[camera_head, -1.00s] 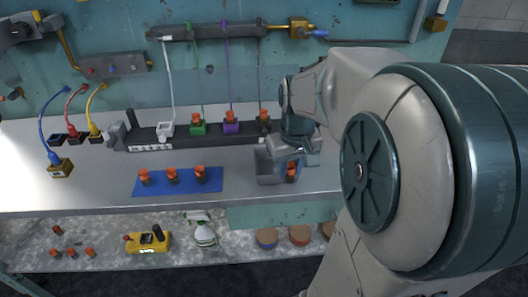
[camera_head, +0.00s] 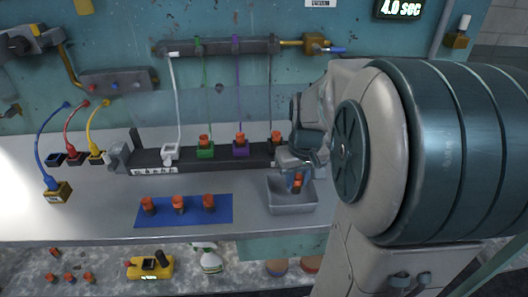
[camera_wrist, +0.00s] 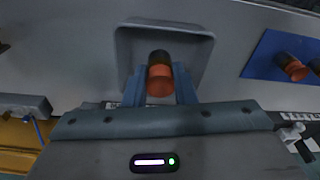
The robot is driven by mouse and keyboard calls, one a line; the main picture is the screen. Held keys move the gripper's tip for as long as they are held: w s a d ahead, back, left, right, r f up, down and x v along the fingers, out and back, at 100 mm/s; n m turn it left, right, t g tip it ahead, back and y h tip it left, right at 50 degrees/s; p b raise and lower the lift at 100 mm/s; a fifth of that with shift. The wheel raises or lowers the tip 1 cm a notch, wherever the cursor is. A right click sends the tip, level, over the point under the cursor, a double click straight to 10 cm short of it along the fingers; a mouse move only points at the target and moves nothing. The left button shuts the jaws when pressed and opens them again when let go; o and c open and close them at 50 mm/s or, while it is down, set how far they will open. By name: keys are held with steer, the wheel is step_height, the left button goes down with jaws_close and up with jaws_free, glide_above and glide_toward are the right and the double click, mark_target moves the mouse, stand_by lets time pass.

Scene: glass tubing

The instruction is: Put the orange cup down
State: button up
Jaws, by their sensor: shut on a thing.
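My gripper (camera_head: 295,178) is shut on an orange cup (camera_head: 297,182) with a dark part. The cup also shows between the two blue fingers in the wrist view (camera_wrist: 160,80). The gripper holds it over a grey square tray (camera_head: 292,208) on the bench. In the wrist view the tray (camera_wrist: 125,55) lies behind the cup. I cannot tell whether the cup touches the tray's floor.
A blue mat (camera_head: 184,220) with three orange cups lies left of the tray. A dark rack (camera_head: 222,158) with white, green and purple holders runs behind. A gold block (camera_head: 58,192) with a blue cable is at left. The lower shelf holds a yellow device (camera_head: 150,266) and a spray bottle (camera_head: 209,259).

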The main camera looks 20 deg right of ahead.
steer(key=w+f, duration=0.1)
steer(key=w, duration=0.1)
steer(key=shift+w+d+f, duration=0.1)
steer(key=shift+w+f, duration=0.25)
steer(key=shift+w, duration=0.05)
steer(key=shift+w+f, duration=0.1)
steer(key=shift+f, duration=1.95)
steer(key=shift+f, duration=0.2)
steer(key=o, duration=1)
steer(key=shift+c, duration=0.2)
